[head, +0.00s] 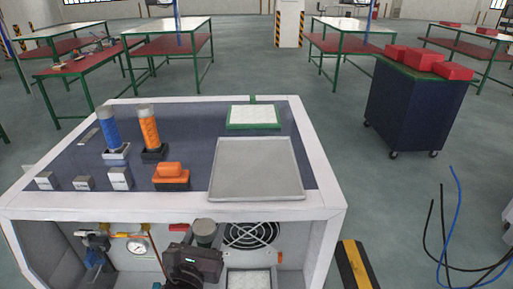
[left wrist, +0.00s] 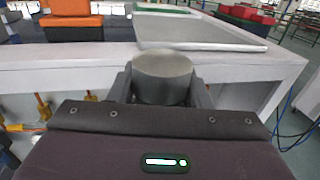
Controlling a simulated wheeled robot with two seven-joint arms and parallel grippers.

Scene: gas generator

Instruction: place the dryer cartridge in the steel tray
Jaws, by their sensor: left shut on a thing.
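My left gripper (head: 198,252) is shut on a grey cylinder (head: 206,229), which looks like a dryer cartridge, held upright in front of the generator's open front. In the left wrist view the same cylinder (left wrist: 163,66) stands between the two fingers (left wrist: 163,92); its lower part is hidden by the gripper. The shallow steel tray (head: 256,170) is empty on the cabinet top, above and to the right of the gripper. It also shows in the left wrist view (left wrist: 200,32). My right gripper is not in view.
A blue cartridge (head: 109,130) and an orange cartridge (head: 149,130) stand in holders on the cabinet top. An orange block (head: 171,175) lies left of the tray, a green-edged white pad (head: 253,116) behind it. The cabinet's white front rim (head: 150,206) lies between gripper and tray.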

